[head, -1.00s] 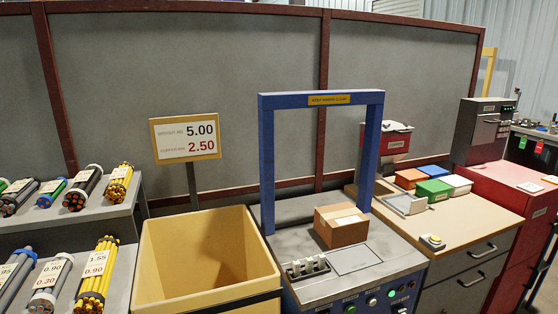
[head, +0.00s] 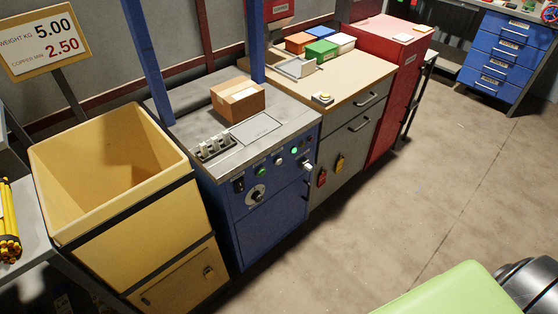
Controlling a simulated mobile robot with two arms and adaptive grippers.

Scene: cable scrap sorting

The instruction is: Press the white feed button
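A small white button-like part (head: 307,165) sticks out at the right end of the front panel of the blue strapping machine (head: 262,215). It is small, and I cannot read any label by it. A lit green lamp or button (head: 294,150) is just above and left of it. Further left on the panel are a dark green button (head: 262,171) and a round dial (head: 256,195). A cardboard box (head: 238,98) sits on the machine's grey top under the blue arch. Neither of my grippers is in view, and nothing touches the panel.
A yellow bin (head: 113,180) stands left of the machine. A wooden-topped cabinet (head: 345,85) with small coloured bins and a red cabinet (head: 395,75) stand to its right. The concrete floor (head: 400,200) in front is clear.

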